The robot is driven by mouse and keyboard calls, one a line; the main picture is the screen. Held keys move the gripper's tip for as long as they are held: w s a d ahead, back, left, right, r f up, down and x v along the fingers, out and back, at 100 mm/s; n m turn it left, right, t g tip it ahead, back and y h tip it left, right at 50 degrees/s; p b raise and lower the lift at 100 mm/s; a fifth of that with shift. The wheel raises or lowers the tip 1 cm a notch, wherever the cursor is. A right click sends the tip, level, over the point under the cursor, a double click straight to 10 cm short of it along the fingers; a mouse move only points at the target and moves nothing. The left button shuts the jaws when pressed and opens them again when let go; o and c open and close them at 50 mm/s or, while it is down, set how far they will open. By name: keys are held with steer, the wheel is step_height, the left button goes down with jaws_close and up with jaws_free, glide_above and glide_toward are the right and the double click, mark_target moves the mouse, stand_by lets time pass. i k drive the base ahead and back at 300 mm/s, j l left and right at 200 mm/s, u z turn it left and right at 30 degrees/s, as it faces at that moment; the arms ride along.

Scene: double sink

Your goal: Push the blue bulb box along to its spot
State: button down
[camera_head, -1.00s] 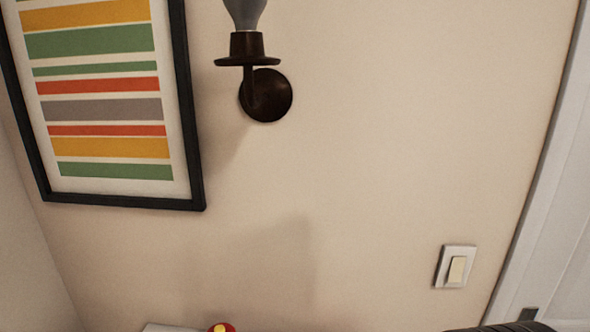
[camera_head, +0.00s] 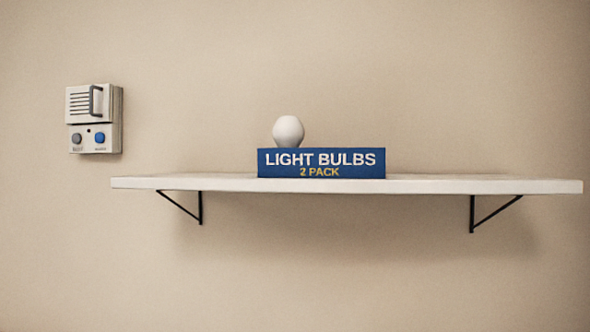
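The blue bulb box (camera_head: 321,164) stands on a white wall shelf (camera_head: 450,186), a little left of the shelf's middle. Its front reads "LIGHT BULBS 2 PACK". A white round bulb (camera_head: 288,131) shows above the box's top edge near its left end. Its lower part is hidden, so I cannot tell whether it is in the box or behind it. No marked spot for the box can be made out. My gripper is not in view.
The shelf has bare room on both sides of the box, more to the right. Two black brackets (camera_head: 196,208) hold it from below. A white intercom-like unit (camera_head: 95,120) with a handset and two buttons hangs on the wall at the left.

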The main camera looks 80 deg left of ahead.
mark_target(333, 162)
steer(key=j+u, duration=0.15)
steer(key=u, duration=0.35)
steer(key=j+u, duration=0.1)
steer(key=u, duration=0.4)
steer(key=j+u, duration=0.15)
steer(key=u, duration=0.35)
steer(key=j+u, duration=0.15)
steer(key=u, duration=0.35)
steer(key=i+j+u, duration=0.1)
steer(key=u, duration=0.4)
